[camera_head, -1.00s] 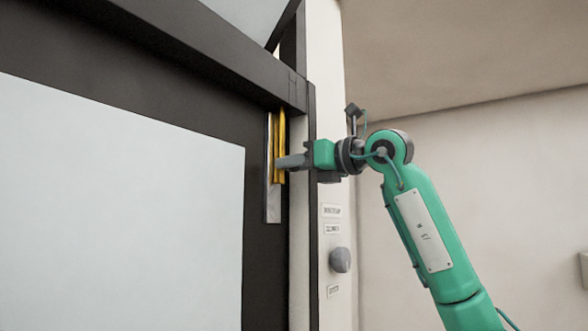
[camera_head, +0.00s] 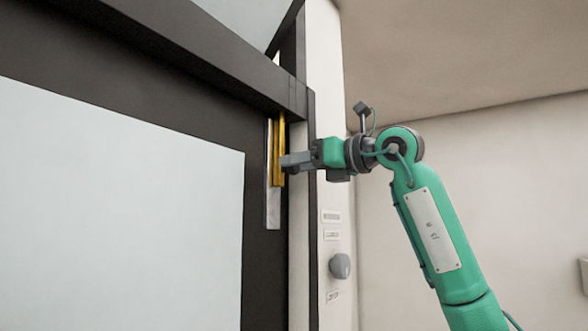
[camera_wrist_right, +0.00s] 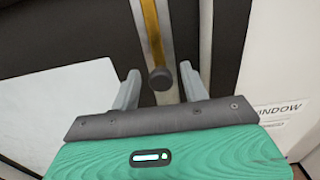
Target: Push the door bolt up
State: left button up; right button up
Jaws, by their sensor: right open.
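The door bolt is a yellow bar (camera_head: 279,150) on a pale metal plate (camera_head: 273,210) at the door's right edge, just under the dark overhead beam. In the right wrist view the yellow bar (camera_wrist_right: 152,32) runs down to a dark round knob (camera_wrist_right: 160,78). My right gripper (camera_head: 286,164) is at the bolt's lower part in the head view. In the right wrist view my right gripper (camera_wrist_right: 160,88) is open, with one finger on each side of the knob and gaps beside it. Contact cannot be told. My left gripper is out of view.
The dark door with a pale panel (camera_head: 120,210) fills the left. A dark beam (camera_head: 200,50) crosses above the bolt. A pale wall strip with labels and a grey round knob (camera_head: 340,265) stands right of the door. Open space lies at the right.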

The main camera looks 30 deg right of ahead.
jog(key=b+v, duration=0.4)
jog(key=v, duration=0.8)
